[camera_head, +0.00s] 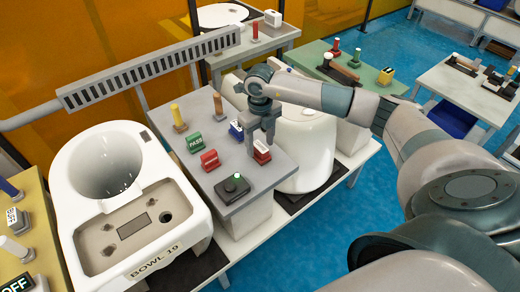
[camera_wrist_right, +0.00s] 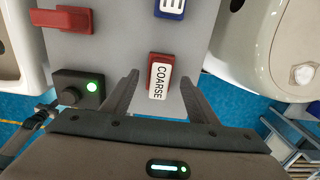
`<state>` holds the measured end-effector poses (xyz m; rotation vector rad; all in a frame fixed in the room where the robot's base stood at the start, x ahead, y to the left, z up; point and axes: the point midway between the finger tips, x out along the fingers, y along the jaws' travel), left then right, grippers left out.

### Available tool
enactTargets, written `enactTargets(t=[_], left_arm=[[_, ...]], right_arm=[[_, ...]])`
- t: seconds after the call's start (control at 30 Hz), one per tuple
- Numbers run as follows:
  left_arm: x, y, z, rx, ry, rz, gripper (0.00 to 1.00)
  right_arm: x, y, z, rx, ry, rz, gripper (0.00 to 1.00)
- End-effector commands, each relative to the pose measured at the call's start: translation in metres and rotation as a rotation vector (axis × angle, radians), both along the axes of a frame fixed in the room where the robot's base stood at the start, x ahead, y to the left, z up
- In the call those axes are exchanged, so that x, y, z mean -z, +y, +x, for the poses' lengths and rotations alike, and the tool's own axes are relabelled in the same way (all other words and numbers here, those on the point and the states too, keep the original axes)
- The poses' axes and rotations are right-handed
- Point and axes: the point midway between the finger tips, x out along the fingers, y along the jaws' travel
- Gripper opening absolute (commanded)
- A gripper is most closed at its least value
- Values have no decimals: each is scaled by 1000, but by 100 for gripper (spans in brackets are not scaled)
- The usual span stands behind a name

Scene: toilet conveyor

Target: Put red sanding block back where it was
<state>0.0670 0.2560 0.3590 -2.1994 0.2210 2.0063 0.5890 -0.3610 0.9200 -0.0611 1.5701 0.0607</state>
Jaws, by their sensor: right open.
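The red sanding block (camera_head: 262,157), with a white top face reading COARSE, sits on the grey work table (camera_head: 243,196) near its right edge. In the right wrist view, the block (camera_wrist_right: 153,58) lies between the lines of the two fingers, near the fingertips. My right gripper (camera_head: 260,146) reaches down over the block and partly hides it. In the wrist view the right gripper (camera_wrist_right: 160,78) is open with the block apart from both fingers. My left gripper is not in view.
A white toilet bowl (camera_head: 80,220) is at left; another white ceramic piece (camera_head: 308,150) is at right.

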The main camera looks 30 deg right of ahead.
Motion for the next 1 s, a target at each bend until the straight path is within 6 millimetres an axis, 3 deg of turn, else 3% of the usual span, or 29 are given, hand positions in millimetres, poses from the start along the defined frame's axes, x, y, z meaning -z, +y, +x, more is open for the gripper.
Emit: enactTargets(t=[0.2,0.5,0.7,1.0], left_arm=[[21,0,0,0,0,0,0],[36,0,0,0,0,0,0],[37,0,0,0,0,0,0],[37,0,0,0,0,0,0]], right_arm=[[-37,0,2,-1,-6,0,54],[-82,1,1,-2,-3,1,54],[-93,1,0,-1,-1,1,54],[-94,0,0,-1,0,1,54]])
